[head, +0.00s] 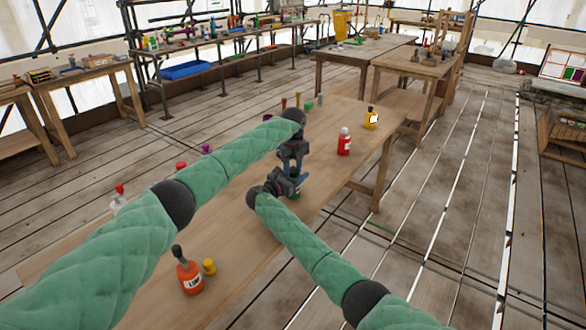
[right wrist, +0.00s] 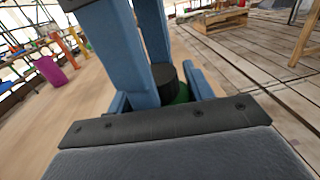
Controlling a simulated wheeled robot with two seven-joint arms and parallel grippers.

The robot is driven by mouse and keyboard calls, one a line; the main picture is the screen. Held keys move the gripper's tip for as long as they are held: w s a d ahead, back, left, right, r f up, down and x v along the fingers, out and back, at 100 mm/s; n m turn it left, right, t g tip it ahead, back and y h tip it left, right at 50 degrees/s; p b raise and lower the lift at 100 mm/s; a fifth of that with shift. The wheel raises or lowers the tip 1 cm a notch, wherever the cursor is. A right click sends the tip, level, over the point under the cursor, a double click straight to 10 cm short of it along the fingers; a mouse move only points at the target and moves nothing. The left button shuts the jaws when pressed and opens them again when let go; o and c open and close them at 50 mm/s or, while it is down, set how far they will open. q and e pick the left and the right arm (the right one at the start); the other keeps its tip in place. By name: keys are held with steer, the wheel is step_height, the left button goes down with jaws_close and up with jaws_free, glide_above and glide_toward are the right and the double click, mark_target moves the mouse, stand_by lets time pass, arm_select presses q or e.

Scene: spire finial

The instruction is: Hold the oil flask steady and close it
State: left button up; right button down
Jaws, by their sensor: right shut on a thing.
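A green flask (head: 294,194) stands on the long wooden table, mostly hidden by my grippers. Its label cannot be read. My right gripper (head: 288,186) is shut on the flask from the side. The right wrist view shows the green body (right wrist: 183,93) beside its blue fingers. A black cap (right wrist: 166,82) is directly above the green body; whether it is fully seated is hidden. My left gripper (head: 293,168) points down over the flask. Its two blue fingers (right wrist: 150,80) show in the right wrist view, apart and close to the black cap; contact cannot be made out.
On the same table are an orange-red labelled bottle (head: 190,278), a yellow stopper (head: 209,267), a red bottle (head: 344,145), a yellow bottle (head: 371,121) and a white bottle with red cap (head: 118,203). Several small stoppers stand behind my left wrist.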

arm_select(q)
steer(key=shift+c, duration=1.2)
steer(key=shift+m, duration=1.8)
steer(key=o, duration=1.1)
steer(key=shift+r, duration=2.3)
steer(key=shift+c, duration=0.3)
